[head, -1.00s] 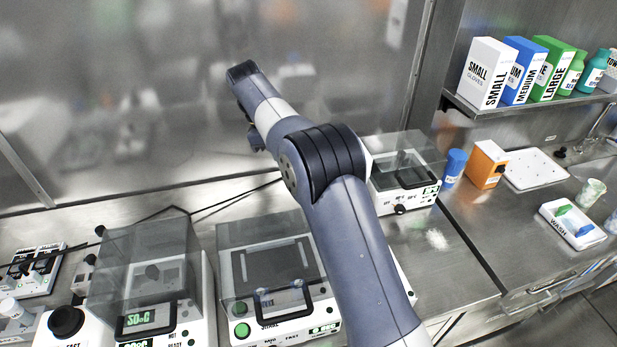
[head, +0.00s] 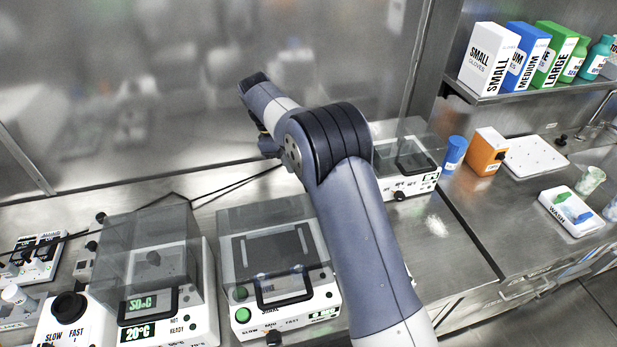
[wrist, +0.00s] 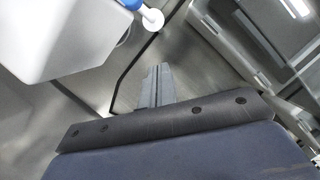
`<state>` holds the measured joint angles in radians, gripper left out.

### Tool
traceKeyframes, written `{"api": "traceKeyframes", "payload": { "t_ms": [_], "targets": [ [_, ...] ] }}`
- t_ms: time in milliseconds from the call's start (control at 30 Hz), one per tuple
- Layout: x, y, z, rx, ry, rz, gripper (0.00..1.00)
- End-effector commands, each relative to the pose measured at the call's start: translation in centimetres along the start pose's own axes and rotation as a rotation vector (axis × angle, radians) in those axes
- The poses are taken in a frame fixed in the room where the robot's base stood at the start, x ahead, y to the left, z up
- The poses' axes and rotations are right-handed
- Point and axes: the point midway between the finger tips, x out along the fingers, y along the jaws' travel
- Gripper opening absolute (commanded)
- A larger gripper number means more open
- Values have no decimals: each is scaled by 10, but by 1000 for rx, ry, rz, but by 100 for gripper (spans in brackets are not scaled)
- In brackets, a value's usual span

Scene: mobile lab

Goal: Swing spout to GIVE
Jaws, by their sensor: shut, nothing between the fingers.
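My gripper (wrist: 158,84) shows in the wrist view, its two grey fingers together with nothing between them. Beyond it at the upper left is a large white body (wrist: 60,38) with a blue piece (wrist: 130,4) and a short white round-ended part (wrist: 152,19) sticking out to the right. This part may be the spout; I cannot be sure. The fingertips are below and right of it in the picture, apart from it. No GIVE mark can be read in either view. In the head view my arm hides the fingers.
Lidded bench devices (head: 270,255) and (head: 150,262) stand along the steel counter, with another (head: 405,165) behind my arm. Glove boxes (head: 488,62) line the shelf. Bare counter (head: 440,255) lies right of my arm.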

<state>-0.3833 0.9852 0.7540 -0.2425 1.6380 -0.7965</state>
Motion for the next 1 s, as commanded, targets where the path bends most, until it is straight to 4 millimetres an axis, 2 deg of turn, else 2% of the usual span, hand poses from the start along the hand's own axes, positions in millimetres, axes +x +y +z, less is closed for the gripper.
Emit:
{"api": "traceKeyframes", "payload": {
  "t_ms": [167,300,500,1000],
  "targets": [
    [39,0,2,1,-4,-4,0],
    [44,0,19,2,-1,-1,0],
    [52,0,33,1,-1,-1,0],
    [55,0,37,-2,0,1,0]
  ]
}}
